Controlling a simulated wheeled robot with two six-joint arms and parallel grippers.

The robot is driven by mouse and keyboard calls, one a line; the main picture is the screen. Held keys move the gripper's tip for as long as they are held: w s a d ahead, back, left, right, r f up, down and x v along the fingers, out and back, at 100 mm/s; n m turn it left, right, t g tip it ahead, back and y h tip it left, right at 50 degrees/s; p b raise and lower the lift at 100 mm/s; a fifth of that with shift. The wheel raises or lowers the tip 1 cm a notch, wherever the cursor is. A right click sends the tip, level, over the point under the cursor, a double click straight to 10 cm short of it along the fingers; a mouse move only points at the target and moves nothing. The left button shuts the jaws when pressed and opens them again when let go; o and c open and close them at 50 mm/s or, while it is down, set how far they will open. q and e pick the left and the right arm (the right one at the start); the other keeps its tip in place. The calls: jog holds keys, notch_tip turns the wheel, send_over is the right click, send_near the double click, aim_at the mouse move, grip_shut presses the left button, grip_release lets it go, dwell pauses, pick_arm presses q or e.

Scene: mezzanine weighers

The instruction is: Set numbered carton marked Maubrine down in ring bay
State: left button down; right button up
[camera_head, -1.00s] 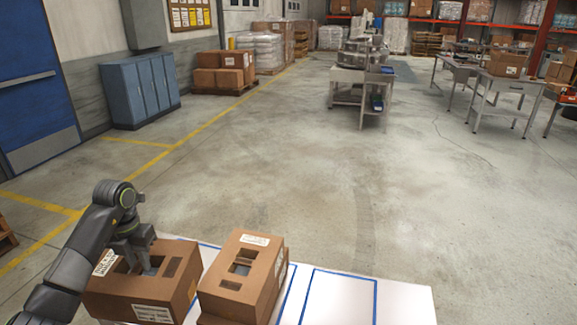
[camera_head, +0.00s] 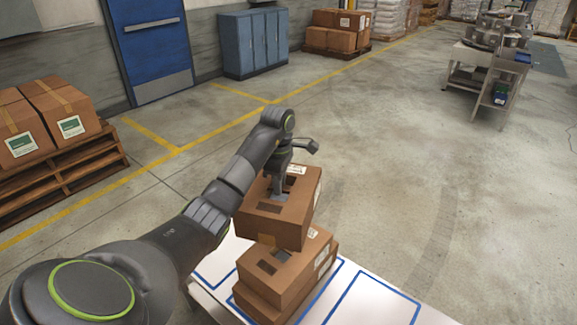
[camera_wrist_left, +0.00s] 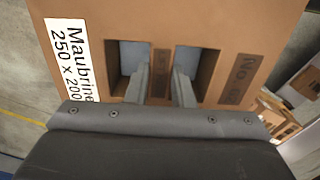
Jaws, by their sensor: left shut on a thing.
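My left gripper (camera_head: 281,194) is shut on the brown carton marked Maubrine (camera_head: 292,229) and holds it by its top, with the fingers in the two top openings. In the left wrist view the carton (camera_wrist_left: 215,25) shows a white label reading Maubrine 250 x 200 and a partly covered "No." mark. The carton hangs above another brown carton (camera_head: 300,279), which appears stacked on a further one. These stand on a white table (camera_head: 345,308) with blue outlined bays. I cannot tell which bay is the ring bay. My right gripper is out of view.
An empty blue-outlined bay (camera_head: 374,301) lies right of the stacked cartons. A pallet (camera_head: 70,169) with cartons stands on the floor at left. Blue lockers (camera_head: 252,42) and a grey workstation (camera_head: 490,72) stand farther back. The floor beyond the table is clear.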

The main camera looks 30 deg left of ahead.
aim_at(289, 189)
pick_arm(q)
jog(key=r+m, duration=0.1)
jog(key=w+d+r+m+p, duration=0.1)
jog(key=shift+w+d+m, duration=0.25)
jog(key=shift+d+m, duration=0.05)
jog(key=shift+m, duration=0.1)
jog(key=shift+w+d+r+m, duration=0.15)
jog(key=shift+d+r+m, duration=0.1)
jog(key=shift+m, duration=0.45)
jog(key=shift+f+b, duration=0.55)
jog(key=shift+f, duration=0.95)
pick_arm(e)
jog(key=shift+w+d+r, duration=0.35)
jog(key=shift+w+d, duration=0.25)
pick_arm(q)
jog(key=shift+f, duration=0.1)
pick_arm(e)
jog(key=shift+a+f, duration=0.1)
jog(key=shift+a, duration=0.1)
pick_arm(q)
jog(key=shift+f+b, duration=0.8)
jog(key=shift+b, duration=0.1)
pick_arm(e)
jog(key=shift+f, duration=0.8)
pick_arm(q)
jog(key=shift+f, duration=0.1)
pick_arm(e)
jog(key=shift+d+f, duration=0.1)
